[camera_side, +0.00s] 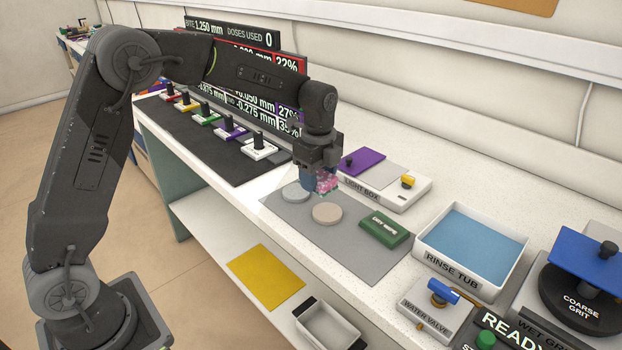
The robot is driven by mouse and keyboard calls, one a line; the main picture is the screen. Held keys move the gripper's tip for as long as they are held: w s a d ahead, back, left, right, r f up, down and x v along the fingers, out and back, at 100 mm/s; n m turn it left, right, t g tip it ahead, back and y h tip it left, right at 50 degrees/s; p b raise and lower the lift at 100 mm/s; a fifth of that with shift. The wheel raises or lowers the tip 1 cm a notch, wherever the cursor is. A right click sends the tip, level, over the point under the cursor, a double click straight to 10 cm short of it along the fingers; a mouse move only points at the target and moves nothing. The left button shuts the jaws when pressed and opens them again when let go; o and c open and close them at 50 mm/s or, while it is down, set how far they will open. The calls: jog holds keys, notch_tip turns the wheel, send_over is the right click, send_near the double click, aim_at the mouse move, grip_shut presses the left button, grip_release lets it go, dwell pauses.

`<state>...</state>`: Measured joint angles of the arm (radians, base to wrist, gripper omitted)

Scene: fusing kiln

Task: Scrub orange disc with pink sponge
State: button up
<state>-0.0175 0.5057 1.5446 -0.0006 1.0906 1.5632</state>
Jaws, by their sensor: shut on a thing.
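My gripper (318,178) points down over the grey mat (372,262) and is shut on the pink sponge (328,186). The sponge is small in view and partly hidden by the fingers. Two round discs lie flat on the mat: a pale blue-grey disc (295,193) on the left, close below the gripper, and a dull pinkish-beige disc (327,213) nearer the camera. No disc looks clearly orange; the beige one is the warmest in colour. The sponge is above and behind the beige disc; I cannot tell whether it touches anything.
A green block (384,229) sits on the mat's right side. Behind it is the light box (408,190); to the right are the rinse tub (470,243), water valve (436,303) and coarse grit wheel (588,300). Several coloured handled blocks stand on a dark mat (207,140).

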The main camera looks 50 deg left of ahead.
aim_at(334, 216)
jog(key=shift+w+a+f, duration=0.3)
jog(key=shift+w+f, duration=0.05)
jog(key=shift+w, duration=0.25)
jog(key=shift+w+a+f, duration=0.3)
jog(key=shift+w, duration=0.25)
jog(key=shift+f, duration=0.1)
jog(key=shift+f, duration=0.65)
notch_tip(334, 216, down, 4)
jog(key=shift+d+f, duration=0.1)
jog(key=shift+f, duration=0.15)
jog(key=shift+d+r, duration=0.1)
jog(key=shift+d, duration=1.95)
jog(key=shift+f, duration=0.6)
